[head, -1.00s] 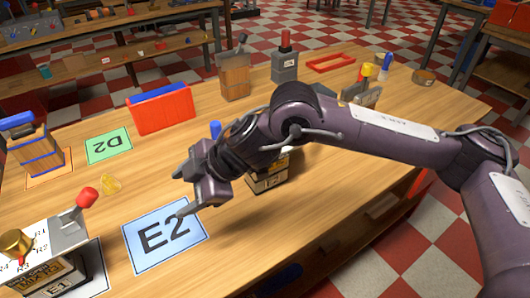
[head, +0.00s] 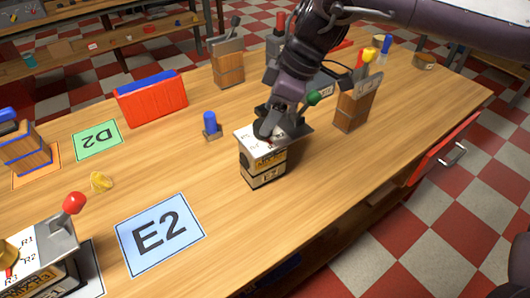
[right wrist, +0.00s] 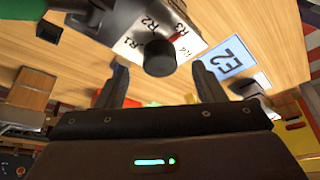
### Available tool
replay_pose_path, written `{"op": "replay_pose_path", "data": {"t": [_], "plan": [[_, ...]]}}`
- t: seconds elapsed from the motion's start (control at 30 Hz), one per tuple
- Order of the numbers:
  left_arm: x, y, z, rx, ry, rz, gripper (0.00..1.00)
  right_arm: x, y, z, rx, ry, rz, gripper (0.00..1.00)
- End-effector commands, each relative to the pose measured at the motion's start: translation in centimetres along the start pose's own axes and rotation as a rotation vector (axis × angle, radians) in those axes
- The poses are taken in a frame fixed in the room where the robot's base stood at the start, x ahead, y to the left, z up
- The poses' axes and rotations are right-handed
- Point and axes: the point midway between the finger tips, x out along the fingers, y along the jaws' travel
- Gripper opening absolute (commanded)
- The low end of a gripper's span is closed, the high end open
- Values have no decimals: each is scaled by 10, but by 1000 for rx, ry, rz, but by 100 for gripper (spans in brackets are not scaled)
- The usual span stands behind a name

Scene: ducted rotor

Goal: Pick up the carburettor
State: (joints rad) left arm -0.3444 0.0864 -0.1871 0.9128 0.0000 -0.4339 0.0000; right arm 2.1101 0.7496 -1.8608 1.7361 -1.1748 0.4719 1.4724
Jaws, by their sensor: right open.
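No readable label names the carburettor; the unit at my right gripper is a small block (head: 262,165) with a white lettered top, dark label bands and a green-knobbed lever (head: 313,98). It stands upright on the table. My right gripper (head: 268,128) is over its top, pointing down, and hides part of it. In the right wrist view the open fingers (right wrist: 161,76) lie on either side of a black round knob (right wrist: 160,58) on the lettered top, with gaps on both sides. My left gripper is not in view.
A blue E2 mat (head: 160,236) lies empty at the front left. A small blue-topped piece (head: 211,126) stands close left of the block, and a wooden block with a lever (head: 356,100) close right. A red-knobbed unit (head: 50,250) is at the lower left.

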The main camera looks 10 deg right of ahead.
Motion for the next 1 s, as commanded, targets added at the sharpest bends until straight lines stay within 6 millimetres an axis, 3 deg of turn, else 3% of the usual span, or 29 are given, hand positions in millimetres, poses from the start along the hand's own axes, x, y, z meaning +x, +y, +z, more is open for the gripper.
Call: {"op": "replay_pose_path", "data": {"t": [0.2,0.53,1.0], "plan": [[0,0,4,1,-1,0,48,32,1,-2,-2,-3,-1,63],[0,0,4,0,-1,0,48,38,1,-2,-1,-1,1,62],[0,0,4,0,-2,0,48,38,1,-2,-2,0,1,0]]}}
